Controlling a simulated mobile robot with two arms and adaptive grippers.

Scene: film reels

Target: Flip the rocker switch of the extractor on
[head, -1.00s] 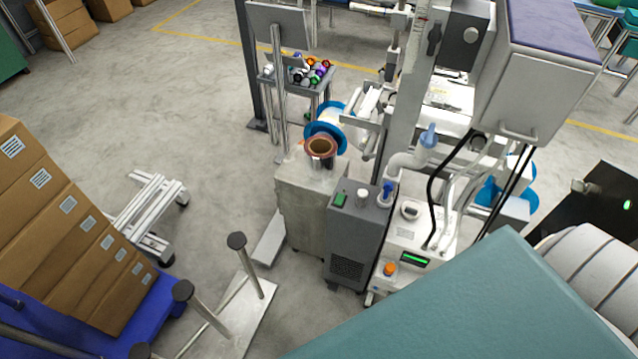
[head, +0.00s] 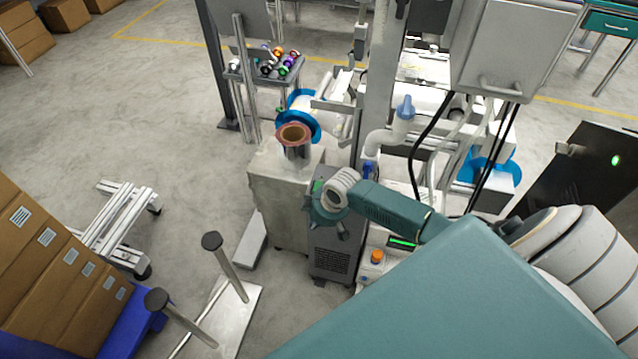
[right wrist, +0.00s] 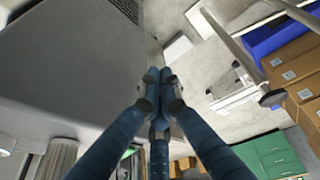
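The extractor (head: 328,262) is a dark grey box with a vent grille low on its front, at the middle of the head view. I cannot tell whether the gripper touches the box. In the right wrist view the fingers of my right gripper (right wrist: 159,75) are shut together and empty, next to the grey extractor surface (right wrist: 70,60). My left gripper is not in view.
A pale block (head: 275,195) with a copper-coloured ring stands left of the extractor. A white unit with an orange button (head: 376,256) and green display is on its right. Black cables (head: 428,130) hang behind. Cartons (head: 50,265) stand at left; the floor between is partly clear.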

